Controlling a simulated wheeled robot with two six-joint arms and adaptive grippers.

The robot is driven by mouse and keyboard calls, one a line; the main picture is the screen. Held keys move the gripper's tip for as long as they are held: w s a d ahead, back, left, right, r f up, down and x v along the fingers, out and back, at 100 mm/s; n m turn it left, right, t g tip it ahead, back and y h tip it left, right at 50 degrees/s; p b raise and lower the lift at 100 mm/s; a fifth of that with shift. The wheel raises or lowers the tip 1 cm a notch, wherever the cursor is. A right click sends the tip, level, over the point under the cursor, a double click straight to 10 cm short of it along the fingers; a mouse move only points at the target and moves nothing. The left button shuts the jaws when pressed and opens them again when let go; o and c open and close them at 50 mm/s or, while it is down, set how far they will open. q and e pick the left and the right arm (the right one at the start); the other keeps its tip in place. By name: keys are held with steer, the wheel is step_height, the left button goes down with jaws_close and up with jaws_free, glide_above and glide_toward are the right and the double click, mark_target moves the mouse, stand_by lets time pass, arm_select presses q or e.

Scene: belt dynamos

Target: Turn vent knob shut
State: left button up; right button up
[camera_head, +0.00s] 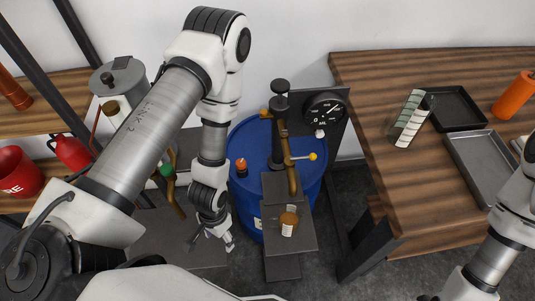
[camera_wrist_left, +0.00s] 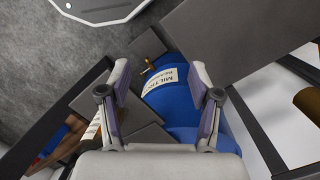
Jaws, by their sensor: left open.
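The blue drum (camera_head: 248,150) stands in the middle of the head view with a hand pump on its top. A small orange-red knob (camera_head: 241,164) on a dark base sits on the left part of the drum's lid; it may be the vent knob. My left gripper (camera_head: 222,243) is open and empty, low in front of the drum and apart from the knob. In the left wrist view, its spread fingers (camera_wrist_left: 161,82) frame the drum's side (camera_wrist_left: 178,110) and its white label. The knob cannot be made out there. My right gripper is out of view.
A brass pump pipe with a yellow-tipped lever (camera_head: 312,156) rises over the drum beside a dial gauge (camera_head: 325,110). A wooden table (camera_head: 385,75) stands right; shelves (camera_head: 45,110) stand left.

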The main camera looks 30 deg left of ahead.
arm_select(q)
steer(key=w+a+f+m+b, duration=0.1)
steer(key=w+f+m+b, duration=0.2)
steer(key=w, duration=0.4)
step_height(320, 180, up, 4)
steer(key=m+t+b, duration=0.2)
steer(key=b, duration=0.9)
glide_above(241, 162)
steer(key=shift+r, duration=0.1)
step_height(241, 162, down, 7)
steer(key=shift+f, duration=0.1)
steer(key=c, duration=1.1)
